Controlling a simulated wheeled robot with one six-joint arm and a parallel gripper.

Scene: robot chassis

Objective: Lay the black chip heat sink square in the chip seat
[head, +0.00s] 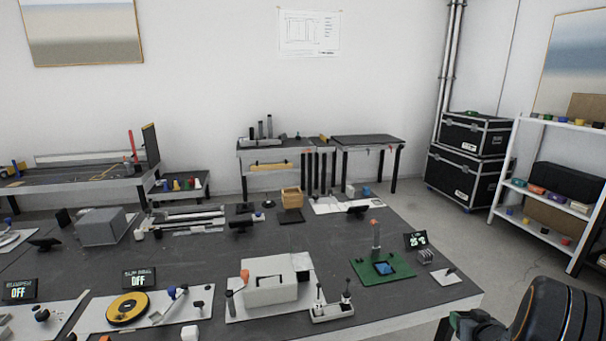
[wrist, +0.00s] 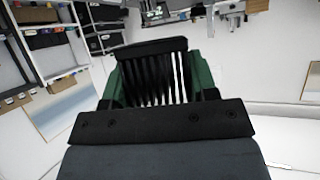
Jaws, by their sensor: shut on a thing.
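My gripper (wrist: 158,84) is shut on the black chip heat sink (wrist: 152,72). In the wrist view its dark parallel fins show between the two green fingers, with a black bar across its far end. In the head view my gripper (head: 466,325) is at the bottom right corner, off the table's right edge, and I cannot make out the heat sink there. A green board (head: 367,276) lies on the right part of the table. A small blue square (head: 387,269) on it appears to mark the chip seat; its details are too small to tell.
A reddish-tipped post (head: 376,233) stands at the back of the board. A small display (head: 415,240), a grey finned block (head: 426,257) and a white plate (head: 450,277) are to its right. A grey box fixture (head: 270,290) stands to its left. Bare table lies in front of the board.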

